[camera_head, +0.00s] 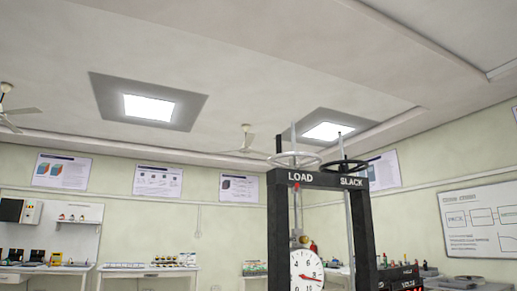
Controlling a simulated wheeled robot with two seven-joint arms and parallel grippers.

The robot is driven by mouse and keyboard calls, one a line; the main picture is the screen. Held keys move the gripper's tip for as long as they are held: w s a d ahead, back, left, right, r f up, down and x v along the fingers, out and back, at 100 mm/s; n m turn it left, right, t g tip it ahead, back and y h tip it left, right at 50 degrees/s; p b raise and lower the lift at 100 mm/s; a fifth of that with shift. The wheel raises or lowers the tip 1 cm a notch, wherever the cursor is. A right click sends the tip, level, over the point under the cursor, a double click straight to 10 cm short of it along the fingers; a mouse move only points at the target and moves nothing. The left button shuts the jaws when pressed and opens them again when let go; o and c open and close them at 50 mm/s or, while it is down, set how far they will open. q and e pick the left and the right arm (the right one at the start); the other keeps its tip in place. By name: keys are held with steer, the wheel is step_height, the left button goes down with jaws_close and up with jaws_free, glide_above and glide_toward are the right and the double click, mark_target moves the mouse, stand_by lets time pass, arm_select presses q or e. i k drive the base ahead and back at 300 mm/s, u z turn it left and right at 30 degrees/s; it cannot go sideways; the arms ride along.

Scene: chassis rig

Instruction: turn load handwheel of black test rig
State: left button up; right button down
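The black test rig (277,236) stands right of centre in the head view, with its lower part cut off by the bottom edge. The load handwheel (294,153) is a pale grey ring lying flat on top of the rig, above the white word LOAD. A darker slack handwheel (345,160) sits to its right, above the word SLACK. A white round dial (307,270) with a red pointer hangs inside the frame. Neither of my grippers shows in this view.
Benches with equipment (150,271) line the back wall at left and centre. A whiteboard (484,220) hangs on the right wall. Ceiling lights and fans are overhead. The space around both handwheels looks clear.

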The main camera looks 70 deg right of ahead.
mark_target(295, 163)
steer(key=z, duration=0.7)
steer(key=i, duration=0.85)
steer(key=z, duration=0.85)
